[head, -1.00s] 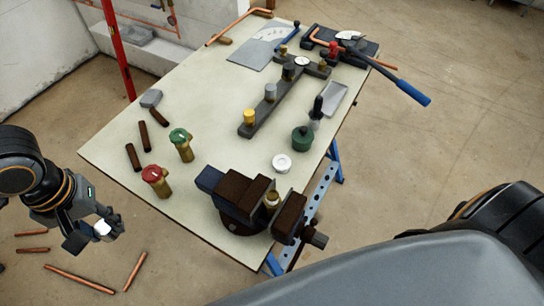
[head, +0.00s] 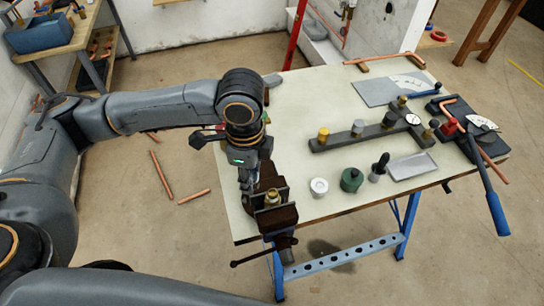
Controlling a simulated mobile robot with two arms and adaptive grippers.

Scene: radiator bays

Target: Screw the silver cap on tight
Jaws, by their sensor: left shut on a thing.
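My left gripper (head: 247,182) points down over the table's front left, just left of the vise jaws. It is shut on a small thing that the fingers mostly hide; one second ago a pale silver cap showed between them. A brass valve body (head: 272,198) stands upright in the dark vise (head: 278,216), a little to the right of the gripper and apart from it. My right gripper is out of view.
A white ring-shaped roll (head: 319,186), a green pot (head: 351,180) and a dark-handled brush (head: 378,167) stand right of the vise. A dark bar (head: 345,140) with several coloured caps lies behind them. A grey tray (head: 412,166) is further right.

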